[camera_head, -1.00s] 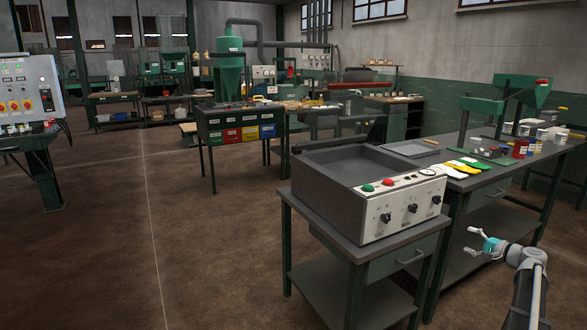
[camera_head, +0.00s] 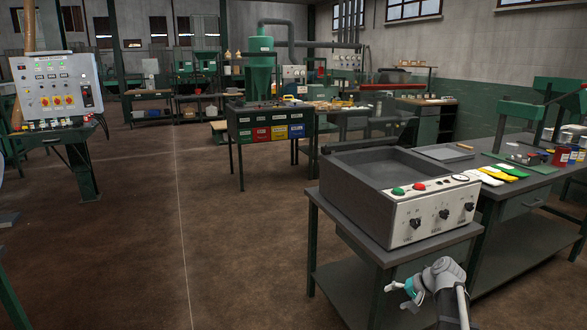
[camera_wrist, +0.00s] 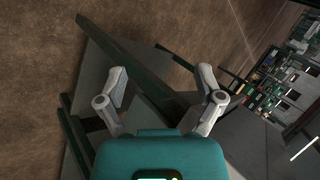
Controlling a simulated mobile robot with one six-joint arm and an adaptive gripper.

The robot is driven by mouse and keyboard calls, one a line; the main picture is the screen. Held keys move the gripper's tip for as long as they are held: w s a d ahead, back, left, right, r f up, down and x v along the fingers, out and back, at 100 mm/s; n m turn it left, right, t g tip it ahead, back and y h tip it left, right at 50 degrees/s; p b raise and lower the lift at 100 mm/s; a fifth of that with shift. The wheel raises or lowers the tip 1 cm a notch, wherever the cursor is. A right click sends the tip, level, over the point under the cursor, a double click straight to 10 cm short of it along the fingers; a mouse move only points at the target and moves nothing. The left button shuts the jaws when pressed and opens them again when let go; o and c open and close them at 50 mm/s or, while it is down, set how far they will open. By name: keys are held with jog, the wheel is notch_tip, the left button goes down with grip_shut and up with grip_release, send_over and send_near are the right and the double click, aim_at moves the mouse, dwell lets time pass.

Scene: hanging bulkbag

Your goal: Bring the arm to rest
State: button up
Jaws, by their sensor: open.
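My gripper (camera_head: 398,298) is at the lower right of the head view, in front of the near workbench with the grey control box. It is open, and nothing shows between its fingers. In the wrist view the two fingers of my gripper (camera_wrist: 166,88) stand apart, with dark bench legs and brown floor beyond them. My arm is bent, with its elbow raised at the bottom edge of the head view. The rest of the arm is out of view.
The near workbench (camera_head: 345,285) carries a grey control box (camera_head: 432,216) with knobs and buttons, close to my gripper. A longer bench (camera_head: 545,190) stands to the right. A control panel (camera_head: 57,90) stands at the left. The brown floor (camera_head: 240,250) between is open.

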jog(key=s+a+f+n+g+h, duration=0.2)
jog(key=s+a+n+h, duration=0.1)
jog(key=s+a, duration=0.45)
jog(key=s+a+f+n+g+h, duration=0.2)
jog(key=s+a+n+h, duration=0.15)
jog(key=s+a, duration=0.45)
notch_tip(320, 180, up, 26)
jog(key=d+p, duration=0.1)
jog(key=p, duration=2.5)
jog(key=shift+s+m, duration=0.35)
jog(key=shift+d, duration=0.1)
